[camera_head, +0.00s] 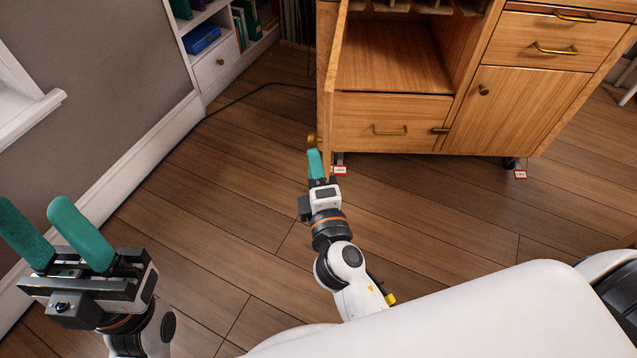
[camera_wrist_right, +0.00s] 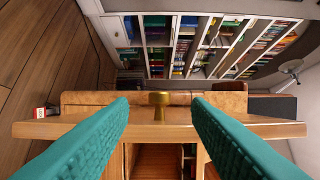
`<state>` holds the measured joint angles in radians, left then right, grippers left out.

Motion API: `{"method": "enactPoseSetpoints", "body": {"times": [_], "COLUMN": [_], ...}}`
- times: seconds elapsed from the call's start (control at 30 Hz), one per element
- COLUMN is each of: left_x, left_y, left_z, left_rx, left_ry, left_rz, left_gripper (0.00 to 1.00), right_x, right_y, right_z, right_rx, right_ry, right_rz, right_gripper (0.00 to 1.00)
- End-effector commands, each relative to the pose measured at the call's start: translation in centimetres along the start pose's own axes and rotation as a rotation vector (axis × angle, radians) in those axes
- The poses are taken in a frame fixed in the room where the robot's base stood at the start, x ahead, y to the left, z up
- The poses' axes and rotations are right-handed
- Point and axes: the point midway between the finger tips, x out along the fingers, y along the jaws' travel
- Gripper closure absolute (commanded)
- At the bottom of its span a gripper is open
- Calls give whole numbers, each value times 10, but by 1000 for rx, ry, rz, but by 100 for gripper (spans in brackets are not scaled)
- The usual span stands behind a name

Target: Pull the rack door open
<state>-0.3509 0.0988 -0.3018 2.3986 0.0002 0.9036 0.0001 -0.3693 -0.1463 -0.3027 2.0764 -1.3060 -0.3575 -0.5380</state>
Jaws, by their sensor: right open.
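The wooden rack door (camera_head: 327,90) shows nearly edge-on at the left of the wooden cabinet. It stands swung out from the front, with the cabinet's inside visible to its right. Its brass knob (camera_head: 312,139) is on its left face; the knob also shows in the right wrist view (camera_wrist_right: 158,99). My right gripper (camera_head: 314,152) is open at the knob, which appears between its teal fingers in the wrist view; I see no clear contact. My left gripper (camera_head: 32,205) is open and empty at the lower left, away from the cabinet.
The cabinet's lower drawer (camera_head: 370,122), right-hand door (camera_head: 515,110) and upper drawers (camera_head: 555,42) look closed. A white bookshelf (camera_head: 213,68) stands at the back left beside the grey wall (camera_head: 100,75). The wooden floor (camera_head: 215,175) left of the rack door is clear apart from a dark cable.

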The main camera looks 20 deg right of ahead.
Motion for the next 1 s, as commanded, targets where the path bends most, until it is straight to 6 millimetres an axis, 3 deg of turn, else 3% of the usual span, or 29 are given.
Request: {"method": "enactPoseSetpoints", "body": {"times": [0.1, 0.3, 0.87, 1.0], "left_x": [-10, -14, -12, -12], "left_y": [0, 0, 1, 1], "left_z": [-2, -3, -3, -3], "left_rx": [1, 1, 3, 2], "left_ry": [1, 2, 0, 0], "left_rz": [-1, -1, -2, -2], "left_gripper": [54, 54, 54, 54], "right_x": [-20, -32, -33, -32], "right_y": [4, 0, -2, -24], "right_z": [0, -1, 1, 18], "right_rx": [0, -1, 13, 180], "right_ry": [1, 1, -10, -149], "right_rz": [1, -1, -6, -73], "right_gripper": [56, 56, 56, 56]}}
